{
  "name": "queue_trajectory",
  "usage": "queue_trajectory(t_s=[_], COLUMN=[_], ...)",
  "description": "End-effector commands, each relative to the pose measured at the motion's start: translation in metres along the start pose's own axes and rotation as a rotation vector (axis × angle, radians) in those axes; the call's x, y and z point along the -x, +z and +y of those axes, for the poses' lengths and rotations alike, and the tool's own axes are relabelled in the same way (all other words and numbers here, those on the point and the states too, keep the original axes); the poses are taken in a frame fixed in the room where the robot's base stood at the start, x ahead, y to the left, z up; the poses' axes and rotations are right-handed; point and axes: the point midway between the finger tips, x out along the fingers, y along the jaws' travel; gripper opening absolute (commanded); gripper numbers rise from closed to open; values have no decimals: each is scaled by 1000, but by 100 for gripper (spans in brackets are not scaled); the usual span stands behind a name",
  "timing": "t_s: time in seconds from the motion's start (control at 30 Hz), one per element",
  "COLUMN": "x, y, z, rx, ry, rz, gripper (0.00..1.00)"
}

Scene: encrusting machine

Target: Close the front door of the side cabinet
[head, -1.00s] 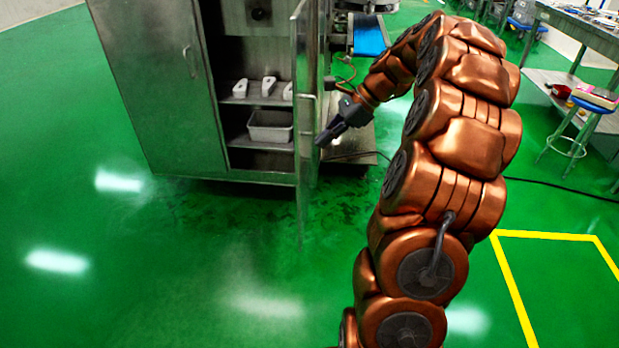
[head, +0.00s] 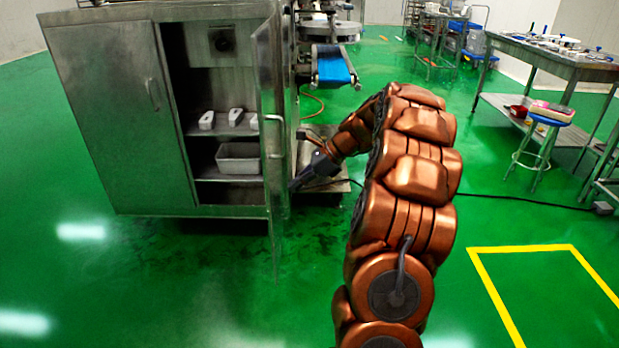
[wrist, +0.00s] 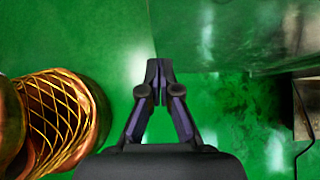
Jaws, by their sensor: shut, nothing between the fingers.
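The grey metal side cabinet (head: 120,100) stands at the left in the head view. Its front door (head: 268,90) is swung wide open at the right side of the opening, seen nearly edge-on, with a bar handle (head: 279,137) on its right-hand face. My gripper (head: 291,187) is to the right of the door, low and close to its outer face; I cannot tell whether it touches. In the wrist view my gripper (wrist: 157,82) is shut and empty, with green floor below. A shiny grey panel, seemingly the door (wrist: 230,35), lies at its upper right.
Inside the cabinet are a grey bin (head: 238,158) and several small white blocks (head: 235,117) on shelves. A machine with a blue belt (head: 333,66) stands behind. A blue stool (head: 540,140) and a metal table (head: 560,60) are at the right. Floor before the cabinet is clear.

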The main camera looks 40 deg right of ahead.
Motion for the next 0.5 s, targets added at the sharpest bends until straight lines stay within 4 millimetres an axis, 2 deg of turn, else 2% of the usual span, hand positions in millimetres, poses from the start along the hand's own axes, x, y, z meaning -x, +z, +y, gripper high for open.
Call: queue_trajectory(t_s=[0.07, 0.2, 0.5], x=[-16, -28, -38], y=[-2, 14, 27], z=[0, 0, 0], rx=[0, 3, 0], ry=[1, -2, -2], rz=[2, 3, 1], gripper=[0, 0, 0])
